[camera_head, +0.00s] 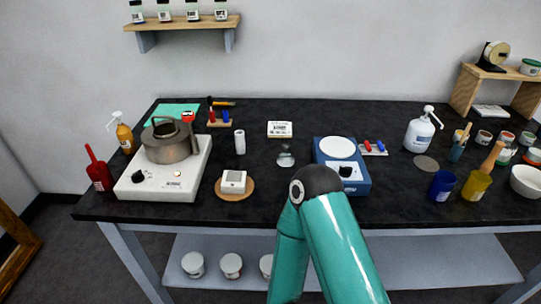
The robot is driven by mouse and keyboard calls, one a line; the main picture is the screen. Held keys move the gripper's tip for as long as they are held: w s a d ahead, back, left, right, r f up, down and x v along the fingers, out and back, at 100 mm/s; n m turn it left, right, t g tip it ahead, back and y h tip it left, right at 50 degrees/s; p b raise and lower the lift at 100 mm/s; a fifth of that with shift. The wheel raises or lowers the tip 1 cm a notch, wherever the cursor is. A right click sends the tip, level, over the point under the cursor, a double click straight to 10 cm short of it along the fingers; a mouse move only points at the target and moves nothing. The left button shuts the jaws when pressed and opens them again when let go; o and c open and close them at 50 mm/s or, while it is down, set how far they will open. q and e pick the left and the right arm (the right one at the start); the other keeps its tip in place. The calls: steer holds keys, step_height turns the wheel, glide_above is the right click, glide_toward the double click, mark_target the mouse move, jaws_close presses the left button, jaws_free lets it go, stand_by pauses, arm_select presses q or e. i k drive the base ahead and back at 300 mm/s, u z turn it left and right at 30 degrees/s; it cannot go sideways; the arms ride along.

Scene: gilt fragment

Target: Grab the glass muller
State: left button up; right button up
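A small clear, glass-like piece (285,158), which looks like the glass muller, stands on the black worktop (270,207) near its middle. It is a little behind and left of a dark joint of my own teal arm, which rises from the bottom of the view. The piece is small in view and its exact shape is hard to make out. Neither of my grippers shows, so I cannot see whether either holds anything.
Left of it are a white cylinder (240,143), a small white block on a round wooden board (235,195), and a hotplate (150,188) with a pot (170,147). A blue stirrer (357,186) stands close on the right. A white-labelled box (280,130) lies behind.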

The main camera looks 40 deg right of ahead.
mark_target(286, 158)
steer(key=u, duration=0.4)
steer(key=k, duration=1.35)
steer(key=z, duration=0.6)
steer(key=i, duration=1)
steer(key=z, duration=0.05)
